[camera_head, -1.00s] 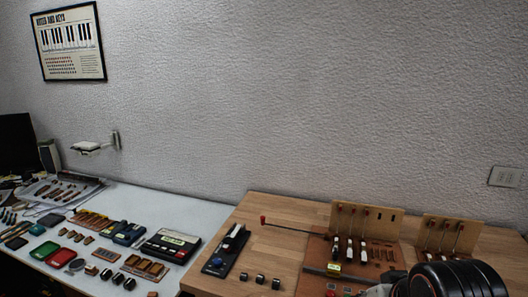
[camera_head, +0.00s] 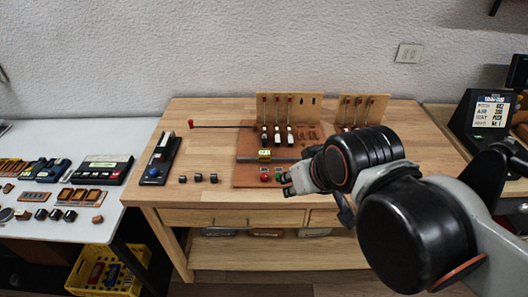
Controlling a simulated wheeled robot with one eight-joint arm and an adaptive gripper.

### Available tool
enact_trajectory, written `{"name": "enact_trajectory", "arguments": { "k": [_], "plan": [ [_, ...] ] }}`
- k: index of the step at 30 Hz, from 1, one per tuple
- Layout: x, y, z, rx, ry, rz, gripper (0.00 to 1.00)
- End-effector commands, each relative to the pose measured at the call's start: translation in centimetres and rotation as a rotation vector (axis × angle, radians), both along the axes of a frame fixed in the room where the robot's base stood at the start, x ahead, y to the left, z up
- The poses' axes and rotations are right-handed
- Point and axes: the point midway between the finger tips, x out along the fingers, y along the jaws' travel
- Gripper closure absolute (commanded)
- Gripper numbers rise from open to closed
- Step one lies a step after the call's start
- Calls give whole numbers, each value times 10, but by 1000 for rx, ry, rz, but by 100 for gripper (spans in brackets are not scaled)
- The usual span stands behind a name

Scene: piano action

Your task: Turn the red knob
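A small round red knob (camera_head: 265,178) sits at the front edge of the reddish-brown board (camera_head: 246,172) on the wooden table. My gripper (camera_head: 284,185) is just to the right of this knob, low over the board's front edge. A slight gap seems to lie between them, but I cannot tell whether they touch. The fingers are small and dark, and their spacing is unclear. A red ball-like tip (camera_head: 191,123) also shows at the left end of a thin dark rod behind the board.
Upright wooden panels with red-tipped rods (camera_head: 289,107) stand at the board's back. Small dark cubes (camera_head: 198,178) and a black device with a blue knob (camera_head: 158,160) lie left. Bare wood (camera_head: 215,145) separates them.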

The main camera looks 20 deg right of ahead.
Motion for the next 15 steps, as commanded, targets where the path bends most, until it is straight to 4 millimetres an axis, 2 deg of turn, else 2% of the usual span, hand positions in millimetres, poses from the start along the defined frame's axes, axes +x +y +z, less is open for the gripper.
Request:
{"name": "enact_trajectory", "arguments": {
  "k": [10,15],
  "plan": [
    [2,0,1,1,5,-2,70],
    [19,0,11,13,52,-18,70]
  ]
}}
